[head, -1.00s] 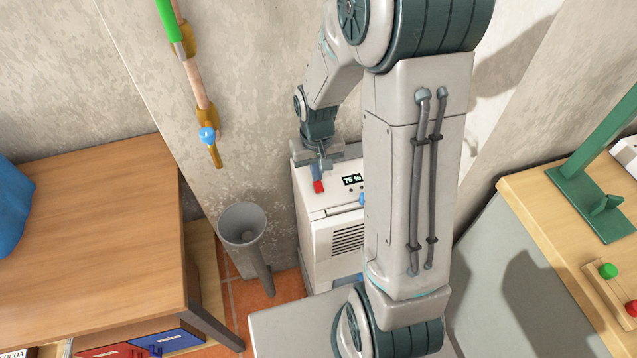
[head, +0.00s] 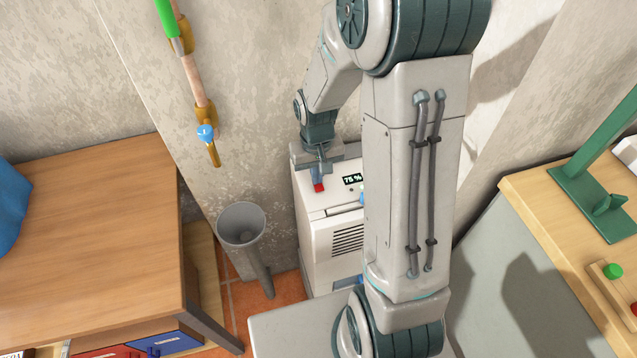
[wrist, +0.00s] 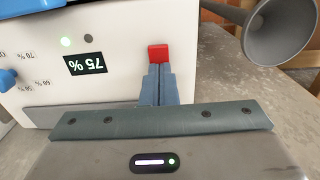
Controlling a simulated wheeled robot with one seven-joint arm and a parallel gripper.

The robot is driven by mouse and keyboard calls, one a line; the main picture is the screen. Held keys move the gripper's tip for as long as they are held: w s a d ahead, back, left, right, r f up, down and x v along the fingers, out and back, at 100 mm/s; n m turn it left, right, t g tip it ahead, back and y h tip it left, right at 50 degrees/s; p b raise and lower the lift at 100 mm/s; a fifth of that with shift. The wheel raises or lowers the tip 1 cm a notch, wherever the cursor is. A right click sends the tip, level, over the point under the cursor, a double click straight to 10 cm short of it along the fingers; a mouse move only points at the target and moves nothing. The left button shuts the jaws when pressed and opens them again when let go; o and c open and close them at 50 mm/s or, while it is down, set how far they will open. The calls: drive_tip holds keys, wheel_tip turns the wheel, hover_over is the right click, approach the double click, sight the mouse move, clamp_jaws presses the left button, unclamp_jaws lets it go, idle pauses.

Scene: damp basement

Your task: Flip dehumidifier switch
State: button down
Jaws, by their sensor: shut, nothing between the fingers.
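The white dehumidifier (head: 332,225) stands on the floor against the wall, with a dark display reading 75 % on its top. Its red switch (head: 319,188) is near the left end of the top panel; in the wrist view the red switch (wrist: 158,53) shows just beyond my fingertips. My gripper (head: 320,178) points down at the switch, shut and empty. In the wrist view its two fingers (wrist: 158,68) are together, with their tips at the switch's edge. They look to touch or nearly touch it. The tips hide part of the switch, so I cannot tell its position.
A grey funnel-topped pipe (head: 242,225) stands just left of the dehumidifier. A wooden table (head: 90,230) is at left; a workbench (head: 560,215) is at right.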

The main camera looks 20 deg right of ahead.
drive_tip(key=shift+r+p, duration=2.65)
drive_tip(key=shift+r, duration=0.85)
drive_tip(key=s+r+t, duration=0.3)
drive_tip(key=s+r, duration=1.1)
drive_tip(key=r, duration=0.1)
drive_tip(key=shift+s+r, duration=0.25)
drive_tip(key=shift+s, duration=0.05)
drive_tip(key=w+f+g+b, duration=0.1)
drive_tip(key=w+f+b, duration=0.1)
drive_tip(key=w+f, duration=0.2)
drive_tip(key=w+f+g+b, duration=0.1)
drive_tip(key=w+f, duration=0.3)
drive_tip(key=w, duration=0.6)
drive_tip(key=shift+w+f+g+b, duration=0.15)
drive_tip(key=shift+w+g+b, duration=0.25)
drive_tip(key=shift+g, duration=0.1)
